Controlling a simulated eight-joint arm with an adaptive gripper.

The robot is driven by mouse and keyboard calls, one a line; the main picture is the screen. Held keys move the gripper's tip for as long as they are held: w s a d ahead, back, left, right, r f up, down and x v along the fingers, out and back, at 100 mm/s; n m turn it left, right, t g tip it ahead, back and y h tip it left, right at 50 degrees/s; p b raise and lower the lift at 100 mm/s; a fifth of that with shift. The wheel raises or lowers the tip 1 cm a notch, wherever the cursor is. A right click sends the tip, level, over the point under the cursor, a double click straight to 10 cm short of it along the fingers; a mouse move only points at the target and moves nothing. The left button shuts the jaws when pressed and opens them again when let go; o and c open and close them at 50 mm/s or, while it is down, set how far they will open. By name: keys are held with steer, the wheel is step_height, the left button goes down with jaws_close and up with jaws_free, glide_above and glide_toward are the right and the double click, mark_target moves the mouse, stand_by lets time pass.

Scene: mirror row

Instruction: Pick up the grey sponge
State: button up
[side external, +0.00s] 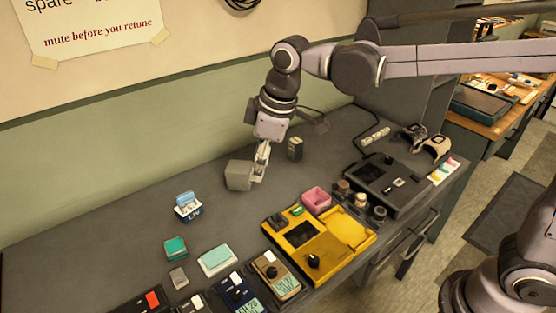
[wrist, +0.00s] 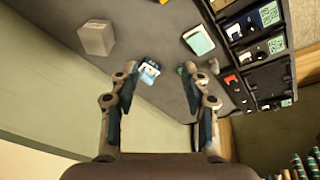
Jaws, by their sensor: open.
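A plain pale-grey block (side external: 238,175) stands on the dark bench and fits the grey sponge best, though its texture is too small to tell. It also shows in the wrist view (wrist: 97,38), at upper left, outside the left finger. A smaller grey piece (side external: 178,277) lies near the front of the bench. My gripper (side external: 260,178) points down just right of the block in the side view and overlaps its edge there; I cannot tell whether they touch. In the wrist view my gripper (wrist: 160,76) has its fingers apart, with nothing held between them.
A blue-and-white box (side external: 188,207), a teal box (side external: 176,249) and a pale mint case (side external: 217,260) stand nearer the front. A yellow device (side external: 320,240) and a pink container (side external: 316,198) are to the right. A dark box (side external: 295,148) stands behind. Bench left of the block is clear.

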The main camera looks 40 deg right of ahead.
steer(key=w+a+f+n+g, duration=0.1)
steer(key=a+f+n, duration=0.1)
steer(key=a, duration=0.4)
steer(key=w+a+f+n+g, duration=0.1)
steer(key=w+a+f+n, duration=0.1)
steer(key=a, duration=0.4)
steer(key=n+g+h, duration=0.1)
steer(key=n, duration=0.3)
glide_above(176, 272)
steer(key=f, duration=0.8)
steer(key=shift+w+a, duration=0.1)
steer(key=shift+w, duration=0.1)
steer(key=shift+s+f, duration=0.2)
steer(key=shift+f, duration=4.9)
jaws_close()
